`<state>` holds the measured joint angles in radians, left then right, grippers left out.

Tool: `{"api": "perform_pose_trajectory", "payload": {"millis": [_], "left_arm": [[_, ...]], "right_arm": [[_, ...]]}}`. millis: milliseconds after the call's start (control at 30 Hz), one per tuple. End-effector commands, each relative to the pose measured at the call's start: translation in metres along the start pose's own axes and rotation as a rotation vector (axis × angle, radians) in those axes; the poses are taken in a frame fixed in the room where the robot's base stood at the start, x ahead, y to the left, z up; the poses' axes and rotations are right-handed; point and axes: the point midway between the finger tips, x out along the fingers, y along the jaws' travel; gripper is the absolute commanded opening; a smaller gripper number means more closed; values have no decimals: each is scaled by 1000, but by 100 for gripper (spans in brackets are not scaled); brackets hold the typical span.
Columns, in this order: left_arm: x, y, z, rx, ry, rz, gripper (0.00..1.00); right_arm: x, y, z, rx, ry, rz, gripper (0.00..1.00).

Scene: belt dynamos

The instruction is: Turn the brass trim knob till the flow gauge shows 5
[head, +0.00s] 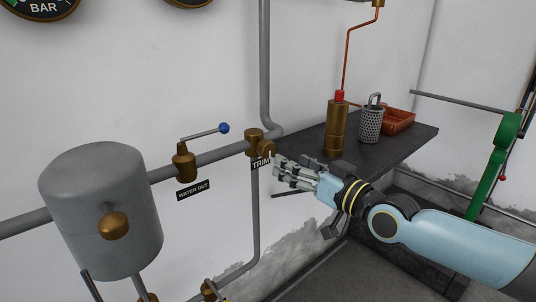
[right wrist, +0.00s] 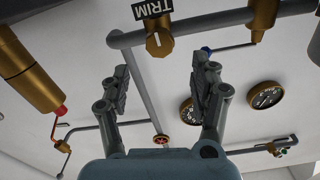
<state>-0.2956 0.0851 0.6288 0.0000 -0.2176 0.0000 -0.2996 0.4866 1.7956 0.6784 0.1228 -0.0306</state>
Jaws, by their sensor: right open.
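The brass trim knob (head: 266,149) sits on the grey wall pipe beside a black TRIM label, partly behind the label and my fingers. In the right wrist view the knob (right wrist: 158,44) has a pale mark and lies just ahead of the open fingertips, between their lines. My right gripper (head: 279,164) is open and empty, close to the knob; its two fingers (right wrist: 163,78) show apart. Two dials show in the right wrist view, one dial (right wrist: 265,95) and another partly behind a finger; I cannot tell which is the flow gauge or read it. My left gripper is out of view.
A brass valve with a blue-tipped lever (head: 202,135) and a grey tank (head: 100,210) are left of the knob. A dark shelf (head: 300,146) at right holds a brass bottle (head: 337,130), a perforated cup (head: 371,122) and an orange tray (head: 399,120). A green lever (head: 492,168) stands far right.

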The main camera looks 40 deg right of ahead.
Motion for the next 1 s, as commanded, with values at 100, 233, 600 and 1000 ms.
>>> {"api": "perform_pose_trajectory", "payload": {"millis": [100,233,600,1000], "left_arm": [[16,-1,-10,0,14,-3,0],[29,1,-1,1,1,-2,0],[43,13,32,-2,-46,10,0],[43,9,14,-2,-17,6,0]], "right_arm": [[24,1,4,0,5,0,62],[51,1,5,1,3,1,62],[91,0,2,0,-1,1,62],[91,0,1,-1,-2,1,43]]}}
